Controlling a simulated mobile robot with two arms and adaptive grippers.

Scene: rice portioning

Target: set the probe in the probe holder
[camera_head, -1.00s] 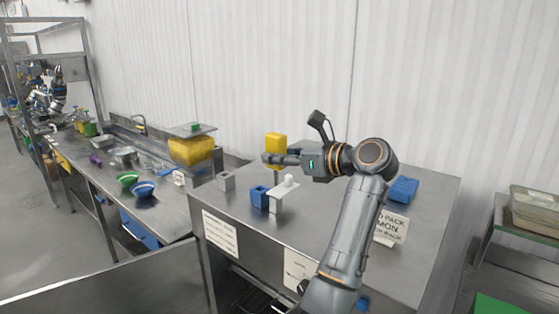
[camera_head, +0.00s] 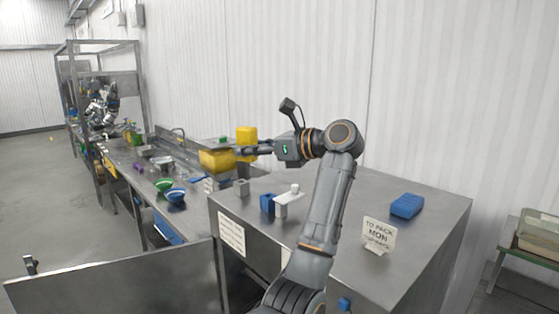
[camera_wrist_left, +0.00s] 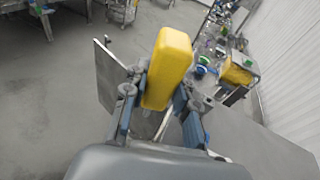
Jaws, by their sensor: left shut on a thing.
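My left gripper (camera_head: 243,151) is shut on a yellow block-shaped thing (camera_head: 246,134), which looks like the probe's handle. It is held upright, above the left back part of the near steel counter. In the left wrist view the yellow handle (camera_wrist_left: 168,68) sits between my two fingers (camera_wrist_left: 157,105), with a thin pale part below it. Which thing is the probe holder I cannot tell for sure; a small grey block (camera_head: 241,188) and a blue block (camera_head: 267,204) beside a white stand (camera_head: 287,196) are on the counter, below the gripper. My right gripper is not in view.
A blue block-like thing (camera_head: 407,205) and a sign (camera_head: 379,235) stand on the counter's right part. A yellow tub (camera_head: 213,164), a green bowl (camera_head: 163,185) and a blue bowl (camera_head: 176,196) are on the long bench to the left. The counter's middle is mostly clear.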

